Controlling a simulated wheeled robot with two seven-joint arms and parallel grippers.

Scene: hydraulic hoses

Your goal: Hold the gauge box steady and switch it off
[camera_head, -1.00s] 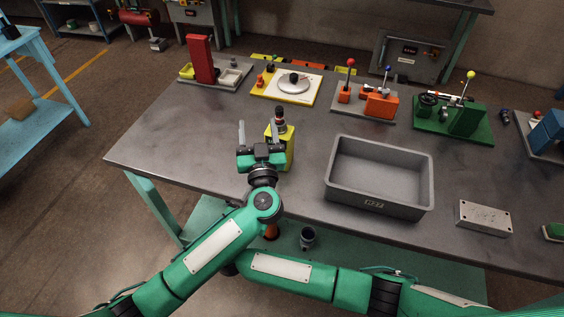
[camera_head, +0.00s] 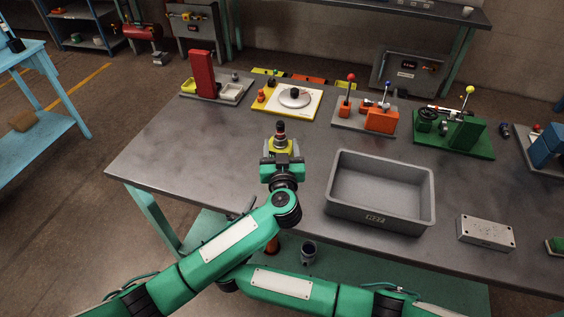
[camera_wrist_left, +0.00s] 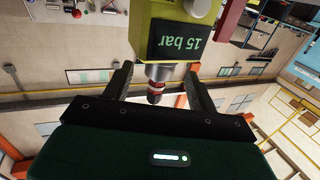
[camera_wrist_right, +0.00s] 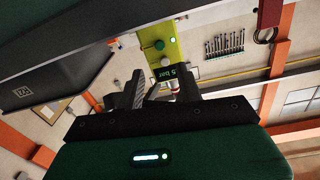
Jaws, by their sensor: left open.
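The yellow gauge box (camera_head: 271,146) stands near the table's left front edge, with a dark, red-ringed fitting (camera_head: 280,133) on top. Its display reads "15 bar" in the left wrist view (camera_wrist_left: 181,40). My left gripper (camera_head: 282,157) is open in front of the box. In its wrist view the fitting (camera_wrist_left: 158,76) shows between the spread fingers; no grip is visible.
A grey bin (camera_head: 378,218) stands to the right of the box, with a grey metal block (camera_head: 486,232) further right. The left tabletop is clear.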

